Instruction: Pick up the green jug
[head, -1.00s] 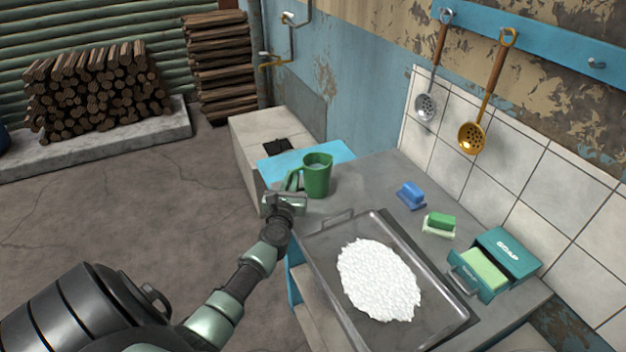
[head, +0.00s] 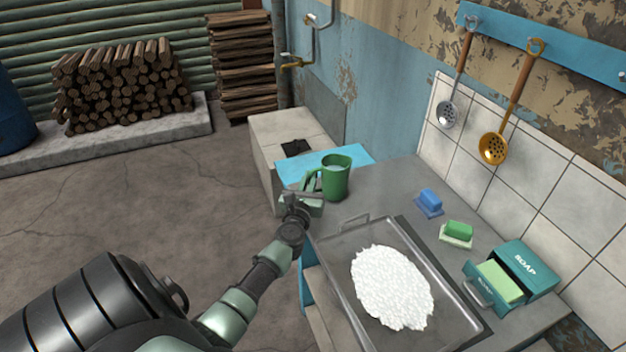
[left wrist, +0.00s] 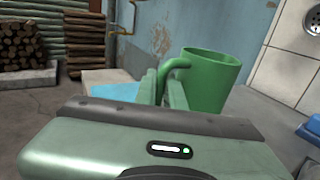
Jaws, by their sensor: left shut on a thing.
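The green jug (head: 337,178) stands upright at the far left end of the grey counter, by the blue board. My left gripper (head: 312,190) is at the jug's left side, shut on its handle. In the left wrist view the jug (left wrist: 212,82) is just beyond the gripper fingers (left wrist: 164,88), with its handle between them. I cannot tell whether the jug's base touches the counter. My right gripper is not in view.
A metal tray (head: 336,262) with a white heap (head: 392,288) lies close in front of the jug. A blue sponge (head: 430,199), a green sponge (head: 458,230) and a soap box (head: 527,267) stand to the right.

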